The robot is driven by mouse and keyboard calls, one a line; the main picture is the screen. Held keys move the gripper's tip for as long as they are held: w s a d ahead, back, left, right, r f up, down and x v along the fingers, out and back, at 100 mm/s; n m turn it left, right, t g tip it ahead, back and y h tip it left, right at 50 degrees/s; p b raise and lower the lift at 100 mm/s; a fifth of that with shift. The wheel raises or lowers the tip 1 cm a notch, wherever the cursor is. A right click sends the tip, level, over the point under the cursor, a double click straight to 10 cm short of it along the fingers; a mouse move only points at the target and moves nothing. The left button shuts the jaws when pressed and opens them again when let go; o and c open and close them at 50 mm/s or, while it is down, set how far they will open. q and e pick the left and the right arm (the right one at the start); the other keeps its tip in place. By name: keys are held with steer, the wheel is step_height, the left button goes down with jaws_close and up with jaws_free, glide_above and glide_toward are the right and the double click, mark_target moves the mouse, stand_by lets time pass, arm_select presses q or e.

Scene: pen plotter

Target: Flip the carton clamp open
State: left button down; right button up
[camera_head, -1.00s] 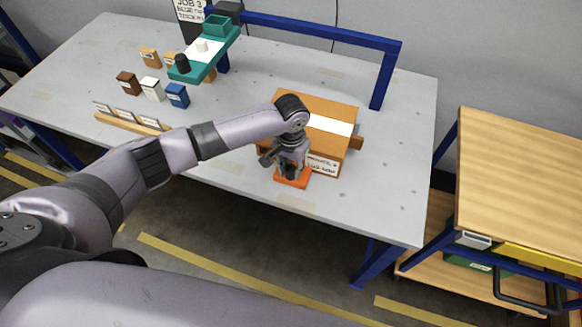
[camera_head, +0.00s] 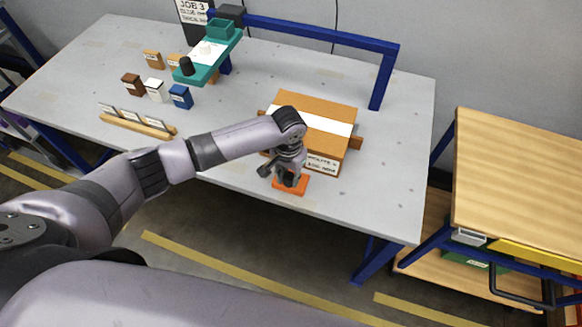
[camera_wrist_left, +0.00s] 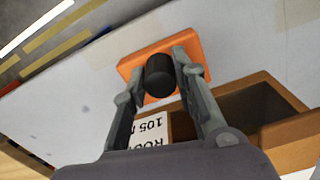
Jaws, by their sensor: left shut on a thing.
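The carton (camera_head: 325,118) is a brown box with a white band across its top, sitting on the grey bench. The clamp's orange base (camera_head: 292,186) lies on the bench in front of the carton. In the left wrist view the orange base (camera_wrist_left: 195,45) carries a black cylindrical knob (camera_wrist_left: 160,75). My left gripper (camera_head: 287,176) is at the clamp, pointing down. In the left wrist view its two fingers (camera_wrist_left: 162,78) are on either side of the black knob, shut on it. The rest of the clamp is hidden by my gripper. My right gripper is not in view.
A teal plotter (camera_head: 208,55) stands at the back, with several small coloured boxes (camera_head: 157,90) and a wooden rack of labels (camera_head: 137,123) to the left. A blue frame (camera_head: 385,75) rises behind the carton. A wooden cart (camera_head: 515,190) is at right. The bench's front right is clear.

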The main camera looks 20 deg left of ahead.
arm_select(q)
steer(key=shift+s, duration=1.05)
steer(key=shift+w+f, duration=0.1)
steer(key=shift+f, duration=0.05)
steer(key=c, duration=1.5)
jaws_free()
steer(key=shift+o, duration=1)
steer(key=shift+w, duration=0.1)
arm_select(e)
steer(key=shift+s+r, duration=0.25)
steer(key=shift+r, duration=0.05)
